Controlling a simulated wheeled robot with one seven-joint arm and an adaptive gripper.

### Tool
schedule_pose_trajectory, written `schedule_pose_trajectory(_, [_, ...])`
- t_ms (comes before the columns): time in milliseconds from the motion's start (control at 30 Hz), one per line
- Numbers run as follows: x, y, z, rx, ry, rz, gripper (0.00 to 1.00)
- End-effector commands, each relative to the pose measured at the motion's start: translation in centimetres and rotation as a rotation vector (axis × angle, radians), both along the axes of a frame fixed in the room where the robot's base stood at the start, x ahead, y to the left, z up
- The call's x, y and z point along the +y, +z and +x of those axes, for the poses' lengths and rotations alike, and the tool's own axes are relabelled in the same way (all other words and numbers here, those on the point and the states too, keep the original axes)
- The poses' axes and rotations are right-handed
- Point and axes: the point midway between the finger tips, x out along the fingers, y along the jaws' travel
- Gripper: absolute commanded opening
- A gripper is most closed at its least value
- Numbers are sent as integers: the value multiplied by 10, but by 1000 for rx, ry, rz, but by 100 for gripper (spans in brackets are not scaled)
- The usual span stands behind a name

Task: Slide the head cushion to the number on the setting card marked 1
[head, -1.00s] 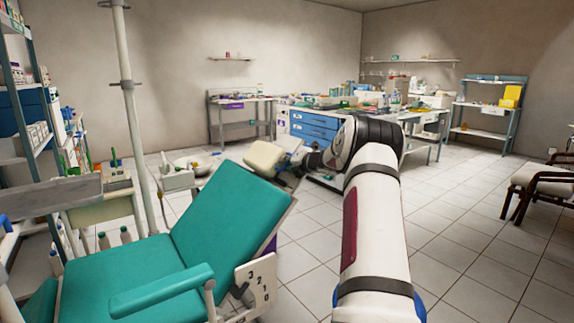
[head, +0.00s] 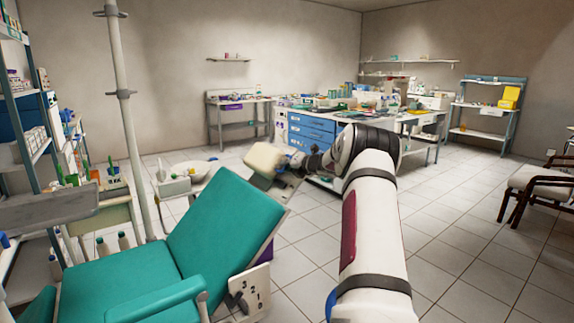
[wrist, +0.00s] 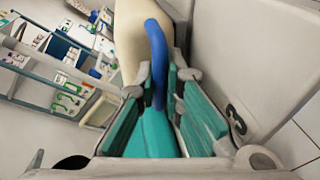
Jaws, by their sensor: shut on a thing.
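The cream head cushion (head: 266,159) stands just above the top edge of the teal chair's backrest (head: 226,228) in the head view. My gripper (head: 291,163) is at the cushion's right side, partly hidden by my arm. In the wrist view my gripper (wrist: 162,84) is shut on a blue curved handle (wrist: 157,48), with the cream cushion (wrist: 128,42) beside it. A white plate with dark marks (head: 262,284) sits on the chair's side.
A white pole (head: 128,120) and shelves (head: 30,140) stand left of the chair. A blue-drawered bench (head: 312,134) is behind my gripper. A dark-framed chair (head: 525,188) is at far right. The tiled floor (head: 465,230) on the right is clear.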

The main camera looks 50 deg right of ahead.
Motion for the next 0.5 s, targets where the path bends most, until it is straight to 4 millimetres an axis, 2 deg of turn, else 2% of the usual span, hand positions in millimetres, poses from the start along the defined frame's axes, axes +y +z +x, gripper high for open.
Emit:
schedule_pose_trajectory(33, [-1, 9, -1, -4, -3, -1, 0])
schedule_pose_trajectory(100, [-1, 11, -1, -4, -3, -1, 0])
schedule_pose_trajectory(433, [-1, 10, 0, -4, -3, -2, 0])
schedule_pose_trajectory(467, [-1, 10, 0, -3, -2, -1, 15])
schedule_pose_trajectory(500, [-1, 10, 0, -3, -2, -1, 18])
